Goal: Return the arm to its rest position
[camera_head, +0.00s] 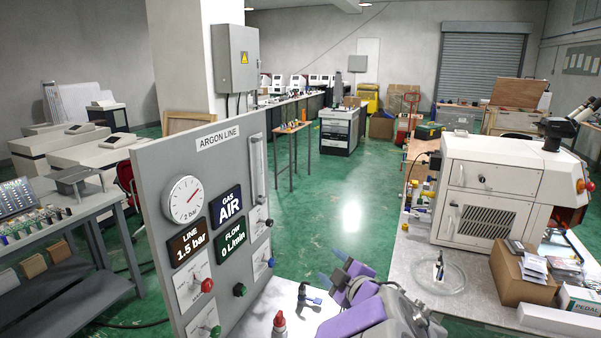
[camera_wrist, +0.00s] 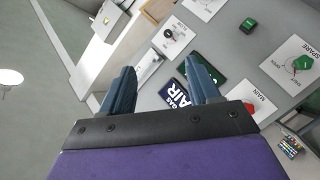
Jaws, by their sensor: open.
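My gripper (camera_wrist: 164,92) is open and empty in the wrist view, its two blue fingers spread apart in front of the grey argon line panel (camera_wrist: 230,50). In the head view my gripper (camera_head: 332,268) shows at the lower middle, with my purple and grey arm below it. It is to the right of the argon line panel (camera_head: 215,145) and above a light bench top. I cannot tell how far the fingers are from the panel.
A round gauge (camera_head: 184,199), displays and knobs are on the panel. A white machine (camera_head: 485,190), a clear dish (camera_head: 437,274) and a cardboard box (camera_head: 520,280) stand on the right bench. Green floor (camera_head: 350,200) lies open between the benches.

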